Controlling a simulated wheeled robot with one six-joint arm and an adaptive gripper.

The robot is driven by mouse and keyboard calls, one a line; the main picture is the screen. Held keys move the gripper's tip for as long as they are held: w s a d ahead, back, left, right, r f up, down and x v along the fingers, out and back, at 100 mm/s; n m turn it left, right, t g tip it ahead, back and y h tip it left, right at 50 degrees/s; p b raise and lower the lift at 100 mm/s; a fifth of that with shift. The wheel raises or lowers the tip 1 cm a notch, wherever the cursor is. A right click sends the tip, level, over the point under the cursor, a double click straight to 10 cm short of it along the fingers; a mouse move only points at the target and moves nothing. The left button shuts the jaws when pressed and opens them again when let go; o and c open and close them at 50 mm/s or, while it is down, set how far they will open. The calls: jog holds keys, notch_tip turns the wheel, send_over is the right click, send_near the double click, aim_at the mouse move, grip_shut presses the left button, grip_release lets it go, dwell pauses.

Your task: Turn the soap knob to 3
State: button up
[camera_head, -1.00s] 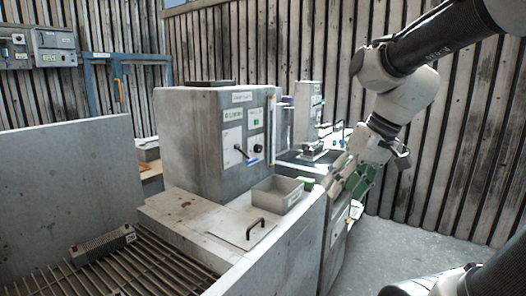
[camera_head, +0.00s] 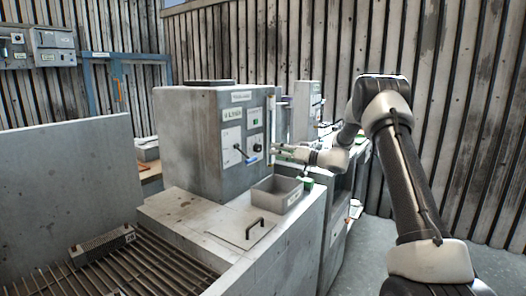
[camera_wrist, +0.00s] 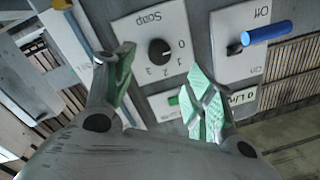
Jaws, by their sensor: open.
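The soap knob (camera_wrist: 160,51) is a round black dial on a light plate marked Soap (camera_wrist: 150,25) in the wrist view, with 0, 1, 2 and 3 around its right and lower side. A small pale mark on it seems to face the 0, though it is hard to read. My gripper (camera_wrist: 165,76) is open, its green-padded fingers spread below and to either side of the knob, apart from it and empty.
Right of the soap plate is an Off/On plate with a blue-handled lever (camera_wrist: 267,32), close to my right finger. A 0 L/min label (camera_wrist: 237,99) is below it. In the head view a grey open bin (camera_head: 277,193) stands below the box, near my arm.

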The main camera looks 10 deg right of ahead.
aim_at(260, 149)
jog(key=x, duration=0.7)
jog(key=shift+w+a, duration=0.2)
jog(key=shift+w, duration=0.05)
jog(key=c, duration=1)
